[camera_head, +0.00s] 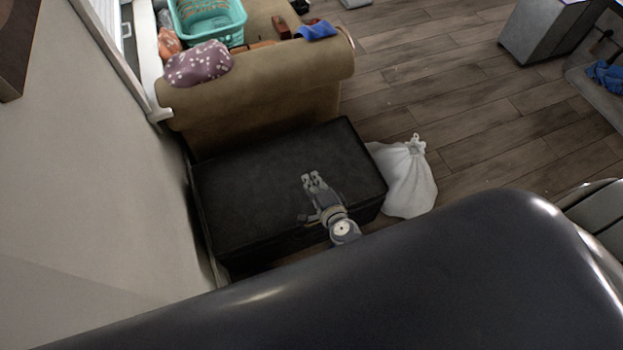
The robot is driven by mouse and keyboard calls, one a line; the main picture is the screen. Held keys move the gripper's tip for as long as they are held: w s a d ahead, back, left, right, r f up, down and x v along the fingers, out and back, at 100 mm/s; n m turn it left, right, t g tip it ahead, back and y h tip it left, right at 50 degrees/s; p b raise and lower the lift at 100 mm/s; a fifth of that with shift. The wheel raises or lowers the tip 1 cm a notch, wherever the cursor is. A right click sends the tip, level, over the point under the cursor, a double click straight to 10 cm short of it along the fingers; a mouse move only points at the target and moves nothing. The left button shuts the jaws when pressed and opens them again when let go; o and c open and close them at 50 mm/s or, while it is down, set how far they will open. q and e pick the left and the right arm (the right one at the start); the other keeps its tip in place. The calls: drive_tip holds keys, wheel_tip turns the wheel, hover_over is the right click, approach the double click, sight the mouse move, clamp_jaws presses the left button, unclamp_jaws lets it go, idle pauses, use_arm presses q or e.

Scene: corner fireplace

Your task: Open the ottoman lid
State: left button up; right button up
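The ottoman (262,178) is a dark, black rectangular box against the wall in the camera_head view. Its lid looks flat and closed. My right gripper (313,181) is over the right part of the lid, its fingers pointing toward the ottoman's far side. I cannot tell whether it touches the lid. The two fingertips look close together, and whether anything is between them is too small to tell. The ottoman's near edge is partly hidden by my arm and my dark body. My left gripper is not in view.
A tan sofa (265,95) stands right behind the ottoman, with a teal basket (208,22) and a spotted purple cloth (198,64) on it. A white tied sack (408,180) is on the floor right of the ottoman. Wood floor (450,95) is open further right.

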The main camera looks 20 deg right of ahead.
drive_tip(key=shift+s+r, duration=0.15)
drive_tip(key=shift+r, duration=0.1)
drive_tip(key=shift+f, duration=0.1)
idle(0.6)
